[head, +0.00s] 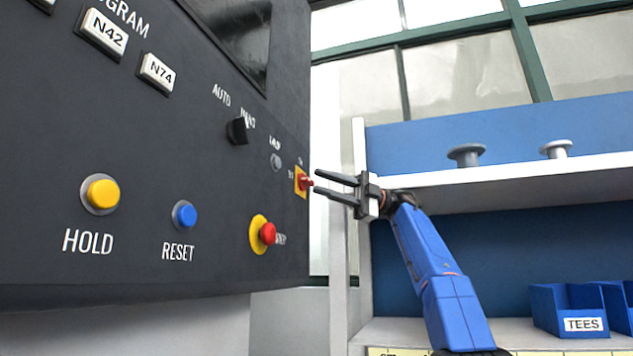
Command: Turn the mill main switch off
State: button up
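A dark control panel (130,130) fills the left of the head view. Near its right edge is a small red rotary switch (306,184) on a yellow plate (299,182), which looks like the main switch; the lettering around it is too small to read fully. My gripper (318,182) is open, with its two dark fingers pointing left at the red switch. The fingertips are very close to the knob, one above and one below its level. I cannot tell whether they touch it. Nothing is held between the fingers.
Below the switch, a red emergency button (267,233) sticks out from a yellow ring. The panel also has a black selector knob (237,131), a blue RESET button (185,215) and a yellow HOLD button (102,194). Shelving (500,182) with blue bins (568,309) stands at the right.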

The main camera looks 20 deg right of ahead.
jog(key=shift+v, duration=2.15)
